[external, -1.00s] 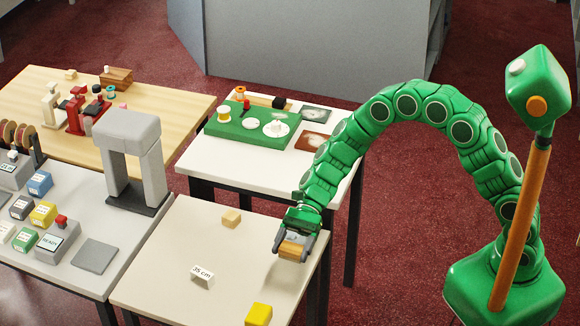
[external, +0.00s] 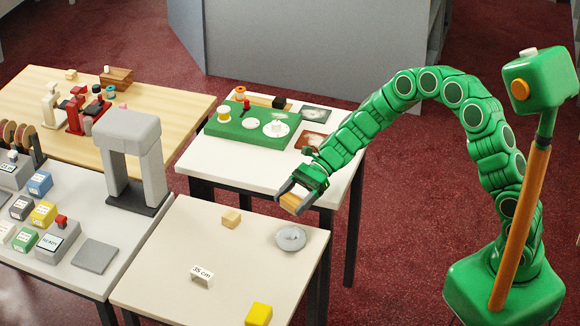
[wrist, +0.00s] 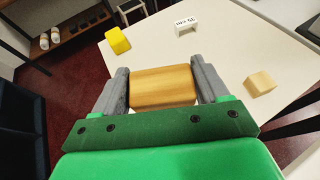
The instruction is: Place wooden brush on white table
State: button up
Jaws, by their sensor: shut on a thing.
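My gripper (external: 294,203) is shut on the wooden brush (wrist: 165,87). In the wrist view the brush is a pale brown block lying crosswise between the two grey fingers. In the external view my gripper holds it up between the front edge of the white table (external: 235,168) and the far right corner of the nearer cream table (external: 175,275). The white table carries a green board (external: 238,131) toward its back left. The underside of the brush is hidden.
A grey round dish (external: 291,238), a small wooden block (external: 231,217), a "35 cm" card (external: 202,276) and a yellow block (external: 259,314) are on the cream table. Two framed swatches (external: 313,140) lie at the white table's right. Its front part is clear.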

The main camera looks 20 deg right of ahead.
jog(key=w+d+r+m+t, duration=0.3)
jog(key=w+d+m+t, duration=0.7)
jog(key=w+d, duration=1.65)
jog(key=w+d+m+t+h, duration=0.2)
jog(key=d, duration=0.6)
jog(key=w+d+m+t+h, duration=0.1)
jog(key=w+d+t, duration=0.1)
jog(key=d, duration=0.6)
send_over(343, 114)
jog(key=s+a, duration=0.2)
jog(key=s, duration=0.4)
notch_tip(343, 114, down, 8)
jog(key=shift+w+a+f, duration=0.1)
jog(key=shift+w+f, duration=0.3)
jog(key=shift+w, duration=0.15)
jog(key=shift+w+a+f, duration=0.1)
jog(key=shift+w+f, duration=0.25)
jog(key=shift+f, duration=1.65)
